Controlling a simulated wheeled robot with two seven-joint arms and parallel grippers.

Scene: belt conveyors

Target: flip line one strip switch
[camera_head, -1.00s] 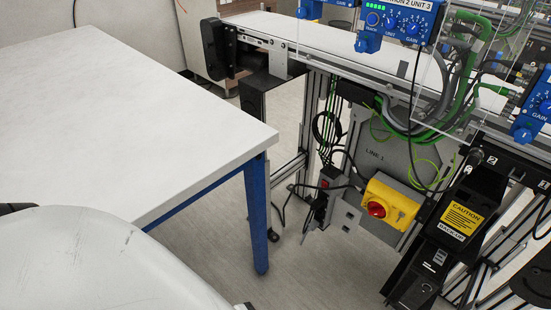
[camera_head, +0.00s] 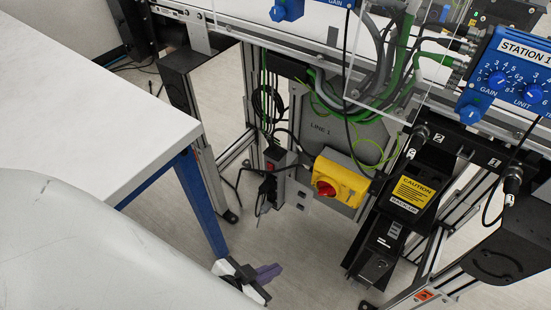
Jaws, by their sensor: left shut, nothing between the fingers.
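The line one power strip (camera_head: 279,182) hangs upright on the frame beside the grey panel marked LINE 1 (camera_head: 342,128). Its small red switch (camera_head: 270,166) shows near the top of the strip. Which way the switch is tipped is too small to tell. Black cords run from the strip. My left gripper (camera_head: 266,283) is at the bottom of the view, below the strip and well apart from it. It is shut and empty, partly hidden behind my white arm. My right gripper is not in view.
A yellow box with a red rotary knob (camera_head: 325,188) sits just right of the strip. A white table (camera_head: 90,110) with a blue leg (camera_head: 200,205) stands at left. A black caution-labelled unit (camera_head: 400,205) stands at right. Open floor lies below the strip.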

